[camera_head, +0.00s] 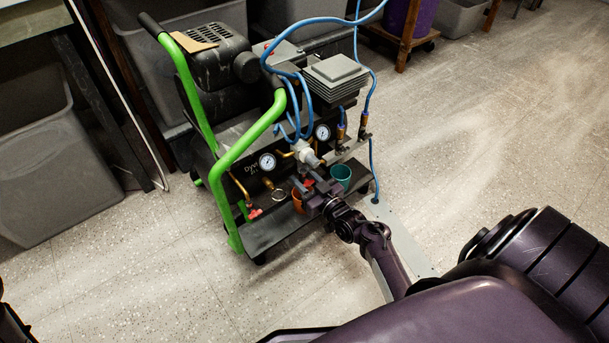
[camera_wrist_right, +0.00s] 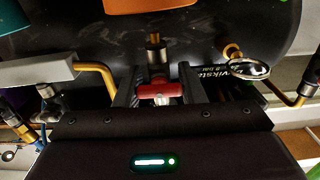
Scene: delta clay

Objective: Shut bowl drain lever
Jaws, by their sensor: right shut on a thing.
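The red drain lever (camera_wrist_right: 157,92) sits between the two fingers of my right gripper (camera_wrist_right: 158,88) in the right wrist view. A brass fitting (camera_wrist_right: 156,50) stands just beyond it. In the head view my right gripper (camera_head: 308,190) reaches the low front of the compressor, beside the orange cup (camera_head: 298,201). A bit of red (camera_head: 308,182) shows at its fingertips; the gripper hides most of the lever there. The gripper is shut on the lever. How far the lever is turned is hard to tell.
The green-handled compressor (camera_head: 233,155) carries pressure gauges, blue hoses (camera_head: 300,88) and brass pipes. Another red-handled valve (camera_head: 255,213) is at its left. A teal cup (camera_head: 341,175) stands right of my gripper. Grey bins (camera_head: 50,165) stand at left. The floor at right is clear.

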